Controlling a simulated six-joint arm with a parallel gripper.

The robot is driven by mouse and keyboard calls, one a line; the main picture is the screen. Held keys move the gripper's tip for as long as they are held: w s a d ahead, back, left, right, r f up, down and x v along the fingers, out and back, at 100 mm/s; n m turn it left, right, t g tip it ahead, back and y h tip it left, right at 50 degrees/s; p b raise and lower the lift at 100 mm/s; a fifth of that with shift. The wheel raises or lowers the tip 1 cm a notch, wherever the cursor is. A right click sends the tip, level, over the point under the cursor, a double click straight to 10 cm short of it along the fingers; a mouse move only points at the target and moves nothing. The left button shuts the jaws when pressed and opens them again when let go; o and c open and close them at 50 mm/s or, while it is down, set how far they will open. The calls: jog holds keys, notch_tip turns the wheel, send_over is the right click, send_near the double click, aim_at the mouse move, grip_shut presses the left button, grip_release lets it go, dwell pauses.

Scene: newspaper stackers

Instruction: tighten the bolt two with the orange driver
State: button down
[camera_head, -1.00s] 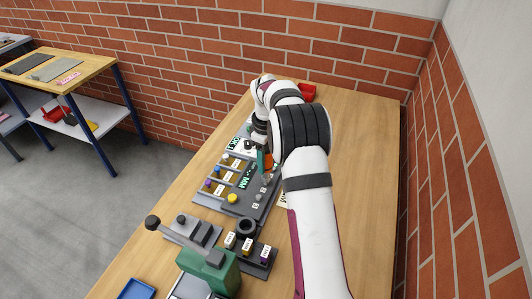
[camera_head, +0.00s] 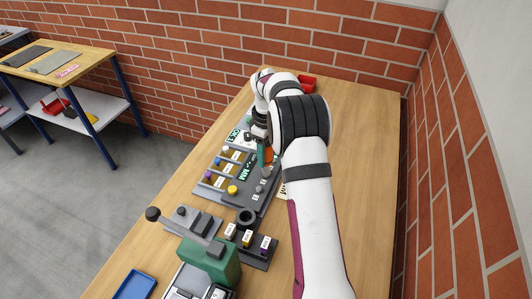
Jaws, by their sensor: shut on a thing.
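My gripper (camera_head: 263,146) is over the far part of the dark grey board (camera_head: 240,206), partly hidden by my own arm. It is shut on the orange driver (camera_head: 269,154), of which only a small orange patch shows. A teal piece (camera_head: 261,157) shows just beside the orange; I cannot tell what it belongs to. Small grey bolts (camera_head: 259,188) stand in a row along the board's right side, just nearer than the driver. Their number labels are too small to read, so I cannot tell which is bolt two. Whether the driver's tip touches a bolt is hidden.
A rack with coloured knobs, including a yellow one (camera_head: 232,189), lies left of the bolts. A green lever press (camera_head: 209,262), a labelled block row (camera_head: 247,239) and a blue tray (camera_head: 135,284) are nearer. A red bin (camera_head: 308,82) stands behind my arm. The table's right side is clear.

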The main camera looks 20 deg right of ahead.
jog(key=shift+f, duration=0.45)
dwell(2.0)
jog(key=shift+r, duration=2.6)
